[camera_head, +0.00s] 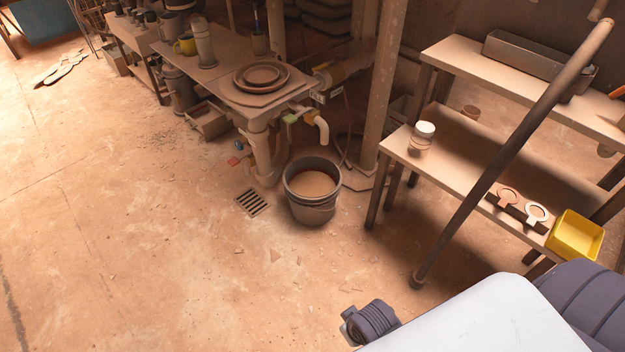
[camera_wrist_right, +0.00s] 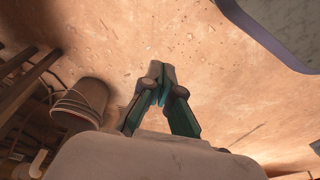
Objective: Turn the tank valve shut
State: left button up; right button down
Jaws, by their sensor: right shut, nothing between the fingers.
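In the head view, pipework with small valve handles stands under the end of the left bench. A greenish handle (camera_head: 291,118) sits by a pale downturned spout (camera_head: 321,128). Lower on the left are a small red handle (camera_head: 233,161) and a blue part (camera_head: 239,145). I cannot tell which of these is the tank valve, or how far it is turned. My right gripper (camera_wrist_right: 160,84) is shut and empty in the right wrist view, above the floor and apart from the bucket and pipes. My left gripper is in neither view.
A bucket (camera_head: 312,200) with tan contents stands below the spout, beside a floor drain (camera_head: 253,203). A slanted pole (camera_head: 500,170) rises before the right-hand shelves (camera_head: 410,157), which hold a yellow tray (camera_head: 575,238). The floor at left is mostly clear.

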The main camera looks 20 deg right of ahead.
aim_at(331, 62)
jog(key=i+l+z, duration=0.4)
jog(key=i, duration=0.5)
jog(key=i+l+z, duration=0.1)
jog(key=i+z, duration=0.35)
jog(key=i, duration=0.45)
